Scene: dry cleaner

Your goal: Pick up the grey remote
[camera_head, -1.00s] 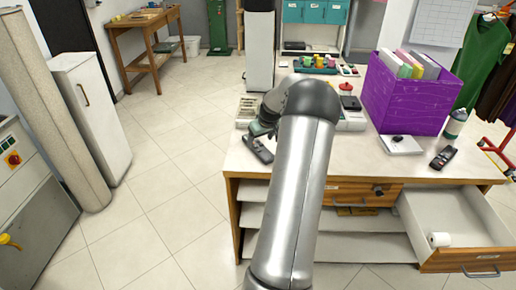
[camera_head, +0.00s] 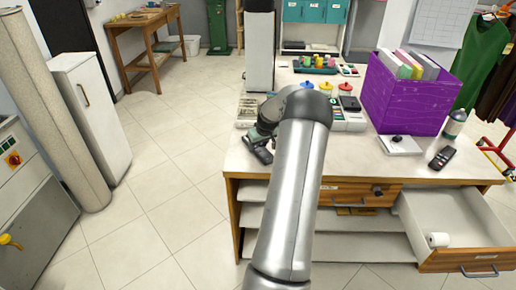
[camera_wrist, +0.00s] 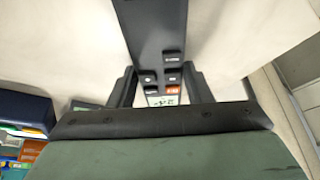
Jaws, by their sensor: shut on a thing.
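A dark grey remote (camera_wrist: 157,28) with small buttons, an orange key and a pale display lies between the fingers of my gripper (camera_wrist: 158,72) in the wrist view. My gripper is shut on it. In the head view the same remote (camera_head: 261,154) shows at the left front of the counter (camera_head: 330,163), partly hidden by my gripper. I cannot tell whether it is clear of the counter. A second dark remote (camera_head: 442,156) lies at the right front of the counter, apart from my gripper.
A purple box with folders (camera_head: 405,104) stands at the back right, with a white pad (camera_head: 399,145) before it. A bottle (camera_head: 455,124) stands near the right remote. A grey device (camera_head: 348,118) stands right of my arm. An open drawer (camera_head: 462,257) juts out at the lower right.

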